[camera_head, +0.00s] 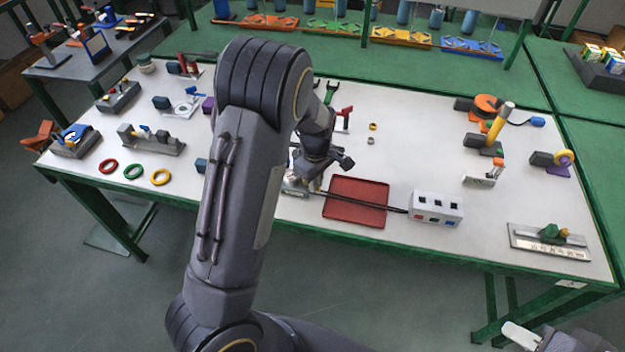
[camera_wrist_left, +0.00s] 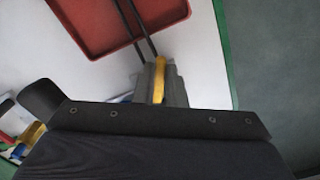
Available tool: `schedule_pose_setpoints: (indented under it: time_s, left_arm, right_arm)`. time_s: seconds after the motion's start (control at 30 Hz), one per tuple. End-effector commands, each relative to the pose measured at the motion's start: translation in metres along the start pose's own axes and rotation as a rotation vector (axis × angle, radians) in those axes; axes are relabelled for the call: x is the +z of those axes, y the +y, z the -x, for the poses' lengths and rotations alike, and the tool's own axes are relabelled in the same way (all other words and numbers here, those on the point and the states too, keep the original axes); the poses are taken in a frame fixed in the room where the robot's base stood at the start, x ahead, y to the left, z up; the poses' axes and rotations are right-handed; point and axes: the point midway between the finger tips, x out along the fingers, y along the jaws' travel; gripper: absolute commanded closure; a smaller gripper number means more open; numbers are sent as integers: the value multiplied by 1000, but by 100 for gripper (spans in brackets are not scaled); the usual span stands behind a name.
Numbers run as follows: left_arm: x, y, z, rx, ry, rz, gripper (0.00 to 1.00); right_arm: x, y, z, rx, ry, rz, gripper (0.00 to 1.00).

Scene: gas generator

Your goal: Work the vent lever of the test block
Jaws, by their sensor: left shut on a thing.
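My left gripper (camera_head: 312,178) points down at the grey test block (camera_head: 293,189), near the front edge of the white table. My arm and gripper hide most of the block. In the left wrist view a narrow yellow piece, apparently the vent lever (camera_wrist_left: 160,80), stands between the grey fingertips of my left gripper (camera_wrist_left: 158,88). The jaws are shut on it. Its exact angle is hard to tell. My right gripper (camera_head: 522,336) shows only in part at the bottom right, off the table; its jaws are unclear.
A red tray (camera_head: 356,212) lies right of the block, with a dark hose (camera_head: 390,208) crossing it to a white socket box (camera_head: 437,201). Red (camera_head: 108,166), green (camera_head: 133,171) and yellow (camera_head: 160,177) rings lie left. The table's middle right is largely clear.

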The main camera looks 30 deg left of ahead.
Motion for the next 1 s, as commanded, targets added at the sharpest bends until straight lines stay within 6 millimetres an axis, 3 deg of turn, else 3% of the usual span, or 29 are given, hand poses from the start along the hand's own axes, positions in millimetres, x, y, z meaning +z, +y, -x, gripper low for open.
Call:
schedule_pose_setpoints:
  time_s: [0.5,1.0]
  left_arm:
    - [-3,15,2,1,1,397,100]
    - [-5,18,1,1,1,513,100]
  right_arm:
    - [-8,-7,15,0,0,0,67]
    - [-9,-8,18,0,0,0,67]
